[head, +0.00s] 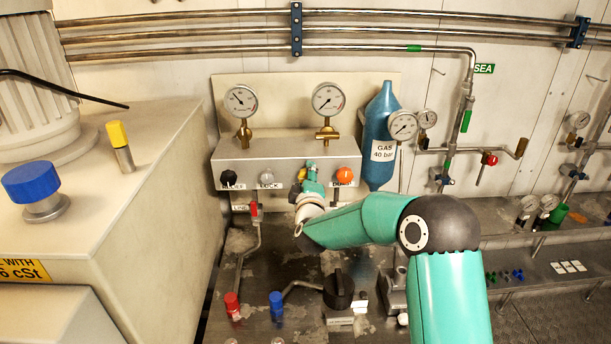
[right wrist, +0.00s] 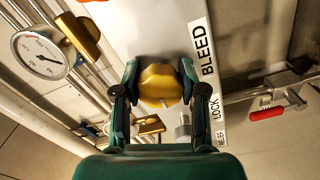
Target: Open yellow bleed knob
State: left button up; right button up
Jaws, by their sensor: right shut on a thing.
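The yellow bleed knob (right wrist: 160,84) sits on the front of a pale panel box, beside the BLEED label (right wrist: 207,50) in the right wrist view. My right gripper (right wrist: 160,74) has one finger on each side of the knob and is shut on it. In the head view my right gripper (head: 311,176) is at the box front (head: 262,152), between the LOCK knob and the orange knob. It hides most of the yellow knob there. My left gripper is not in view.
A black knob (head: 229,179), a grey lock knob (head: 267,178) and an orange knob (head: 344,175) share the box front. Two gauges (head: 240,101) (head: 328,99) stand above it. A blue gas bottle (head: 379,120) is to its right. Red (head: 232,304) and blue (head: 276,303) knobs stand below.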

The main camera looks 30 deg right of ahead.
jog(key=shift+w+a+r+n, duration=0.1)
jog(key=shift+a+r+n, duration=0.1)
jog(key=shift+n, duration=0.4)
jog(key=o, duration=1.2)
jog(key=shift+w+f, duration=0.15)
jog(key=shift+c, duration=0.2)
jog(key=shift+d, duration=0.1)
jog(key=shift+s, duration=0.25)
jog(key=v, duration=1.1)
jog(key=shift+s+a, duration=0.2)
jog(key=shift+s, duration=0.15)
